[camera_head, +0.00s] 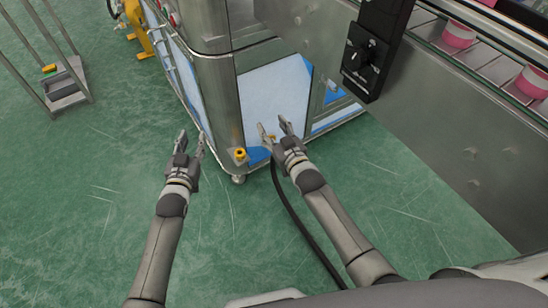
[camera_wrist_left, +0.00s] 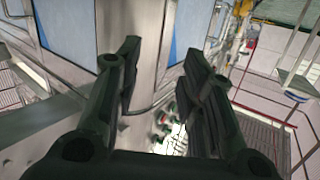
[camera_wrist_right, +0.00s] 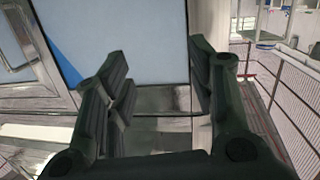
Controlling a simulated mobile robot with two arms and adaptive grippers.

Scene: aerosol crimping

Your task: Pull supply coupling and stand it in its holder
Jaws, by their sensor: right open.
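A black hose (camera_head: 299,222) runs up the green floor to the foot of the steel machine, beside my right gripper. Its upper end, where the supply coupling would be, is mostly hidden by that gripper; a small brassy spot (camera_head: 272,138) shows there. A yellow cup-like piece with a dark centre (camera_head: 239,154), possibly the holder, sits at the machine's lower corner, between my grippers. My right gripper (camera_head: 273,127) is open before the machine's lower panel, with nothing clearly between its fingers. My left gripper (camera_head: 191,140) is open and empty, left of the corner.
The steel machine (camera_head: 220,85) with a pale panel (camera_head: 275,98) stands ahead. A black control box with a knob (camera_head: 367,58) and a conveyor with pink-banded items (camera_head: 459,34) are at the right. A metal cart (camera_head: 68,93) stands far left. Green floor is clear at left.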

